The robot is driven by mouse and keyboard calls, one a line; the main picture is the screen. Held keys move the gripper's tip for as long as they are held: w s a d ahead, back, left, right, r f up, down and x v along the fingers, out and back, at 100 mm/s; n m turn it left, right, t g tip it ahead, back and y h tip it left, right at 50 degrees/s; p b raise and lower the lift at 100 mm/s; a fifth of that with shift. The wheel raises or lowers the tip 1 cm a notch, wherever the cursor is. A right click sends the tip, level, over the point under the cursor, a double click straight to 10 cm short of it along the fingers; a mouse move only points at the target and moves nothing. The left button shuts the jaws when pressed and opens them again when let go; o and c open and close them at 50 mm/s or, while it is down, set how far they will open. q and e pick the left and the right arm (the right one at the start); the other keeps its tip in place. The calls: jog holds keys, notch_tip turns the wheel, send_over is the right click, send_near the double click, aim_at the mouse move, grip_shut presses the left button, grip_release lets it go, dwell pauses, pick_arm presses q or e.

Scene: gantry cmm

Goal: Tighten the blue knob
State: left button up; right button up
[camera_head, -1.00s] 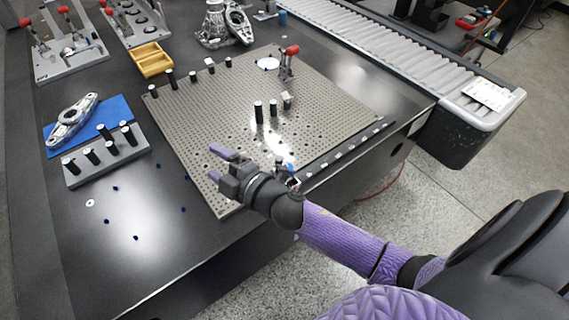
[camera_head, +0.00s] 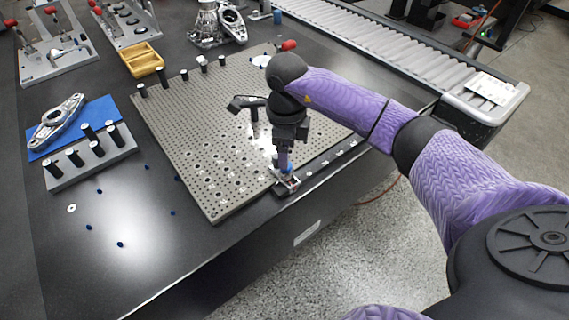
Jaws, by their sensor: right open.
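The blue knob (camera_head: 290,170) sits on a small metal clamp (camera_head: 286,184) at the front edge of the perforated plate (camera_head: 190,140). Only a sliver of its blue shows. My right gripper (camera_head: 283,164) points down at the knob from above, with a purple finger right at it. The jaws are open. The finger hides most of the knob, and I cannot tell whether it touches. My left gripper is not in view.
Black posts (camera_head: 164,76) stand along the plate's back edge, with a red-handled clamp (camera_head: 288,45) at its far corner. A post rack (camera_head: 90,158) and a blue pad (camera_head: 100,112) lie left. A roller conveyor (camera_head: 370,50) runs behind.

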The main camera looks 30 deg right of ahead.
notch_tip(320, 180, down, 4)
jog(key=shift+r+b, duration=0.1)
jog(key=shift+b, duration=0.35)
jog(key=shift+a, duration=0.1)
grip_shut()
